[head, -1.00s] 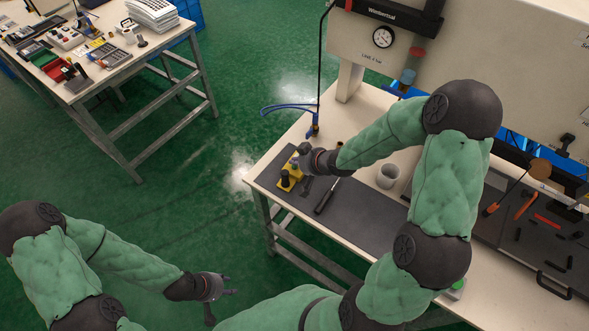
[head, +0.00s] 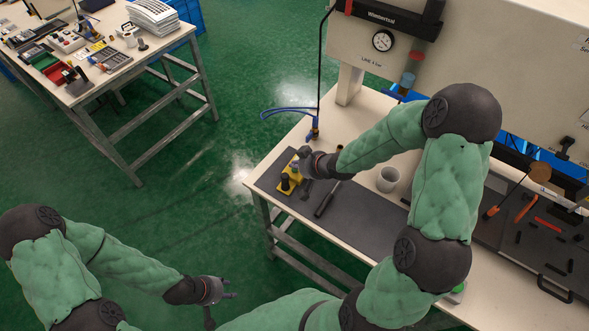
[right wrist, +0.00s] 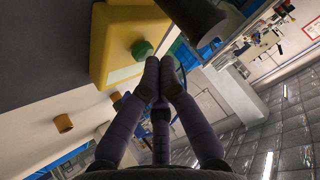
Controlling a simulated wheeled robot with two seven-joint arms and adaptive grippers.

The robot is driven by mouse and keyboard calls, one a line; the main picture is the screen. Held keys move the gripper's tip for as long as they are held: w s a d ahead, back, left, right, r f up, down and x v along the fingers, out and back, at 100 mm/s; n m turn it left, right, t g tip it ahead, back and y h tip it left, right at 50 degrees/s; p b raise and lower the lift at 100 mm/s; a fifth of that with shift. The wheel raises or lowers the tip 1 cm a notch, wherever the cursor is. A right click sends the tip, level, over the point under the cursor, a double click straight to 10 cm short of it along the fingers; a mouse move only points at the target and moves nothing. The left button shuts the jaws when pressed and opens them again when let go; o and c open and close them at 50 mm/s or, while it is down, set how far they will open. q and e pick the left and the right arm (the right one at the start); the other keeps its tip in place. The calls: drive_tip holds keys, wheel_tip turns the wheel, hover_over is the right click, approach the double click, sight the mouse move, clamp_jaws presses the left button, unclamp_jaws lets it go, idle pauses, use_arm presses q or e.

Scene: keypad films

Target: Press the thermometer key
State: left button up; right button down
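A small yellow keypad box (head: 291,184) with a dark round knob (head: 284,182) stands on the dark mat at the left end of the bench. In the right wrist view the yellow box (right wrist: 108,40) shows a green round key (right wrist: 141,50) and a large black cylinder (right wrist: 190,18). No thermometer mark can be read. My right gripper (head: 302,153) is over the box's far end. In its wrist view the fingers (right wrist: 160,70) are together, tips close to the green key; contact cannot be told. My left gripper (head: 232,288) is open and empty over the floor.
The dark mat (head: 357,222) holds a dark rod (head: 326,200) beside the box. A pale mug (head: 388,178) stands behind the mat. Another cluttered table (head: 125,80) stands far left.

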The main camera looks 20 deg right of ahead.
sight(296, 171)
drive_tip(key=shift+f, duration=0.1)
idle(0.3)
drive_tip(key=shift+s+f, duration=0.1)
drive_tip(key=shift+f, duration=0.25)
idle(0.3)
drive_tip(key=shift+r+p, duration=0.3)
drive_tip(key=shift+r, duration=0.05)
wheel_tip(296, 171, up, 6)
drive_tip(key=p, duration=0.6)
drive_tip(key=shift+r, duration=0.15)
